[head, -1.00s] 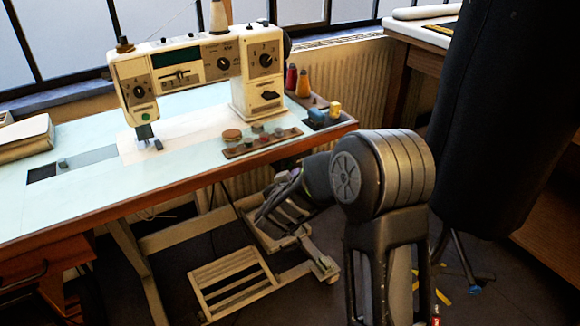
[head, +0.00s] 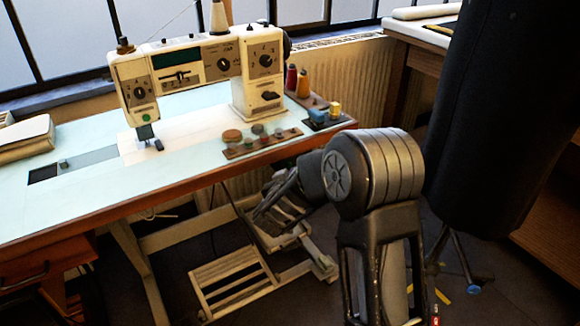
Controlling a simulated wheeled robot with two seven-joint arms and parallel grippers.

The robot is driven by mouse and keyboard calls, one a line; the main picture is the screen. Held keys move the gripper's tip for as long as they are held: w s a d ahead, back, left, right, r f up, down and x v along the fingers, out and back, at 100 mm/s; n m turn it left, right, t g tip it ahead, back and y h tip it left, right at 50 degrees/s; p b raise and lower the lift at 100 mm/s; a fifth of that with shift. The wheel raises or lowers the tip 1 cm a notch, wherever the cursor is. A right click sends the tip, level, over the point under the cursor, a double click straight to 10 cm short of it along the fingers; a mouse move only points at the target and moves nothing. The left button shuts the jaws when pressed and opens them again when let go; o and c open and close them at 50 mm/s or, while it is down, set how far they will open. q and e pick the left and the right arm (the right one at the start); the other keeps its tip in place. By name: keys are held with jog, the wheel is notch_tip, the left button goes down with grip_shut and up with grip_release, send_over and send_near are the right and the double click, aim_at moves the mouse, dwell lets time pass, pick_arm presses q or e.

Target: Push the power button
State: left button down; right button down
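A cream sewing machine (head: 190,72) stands on the pale blue table (head: 80,195). Its face carries dials, a slider and a small dark display. A small round green button (head: 146,117) sits low on its left head, and a dark switch (head: 270,96) sits low on its right column. No label shows which is the power button. My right arm comes in from the lower right. Its dark gripper (head: 262,212) points left and down beyond the table's front edge, lower than the tabletop and apart from the machine. Its fingers are too dark to read. My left gripper is out of view.
A wooden tray (head: 263,145) with small round pieces lies in front of the machine. Thread spools (head: 303,84) and a dark tray (head: 325,125) are at the table's right end. A black dress form (head: 500,120) stands at right. A slatted treadle (head: 235,282) is below.

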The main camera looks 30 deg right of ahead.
jog(key=shift+w+p, duration=0.3)
jog(key=shift+w, duration=0.15)
dwell(0.4)
jog(key=shift+s, duration=0.9)
jog(key=s+p, duration=0.1)
jog(key=s, duration=0.5)
dwell(1.5)
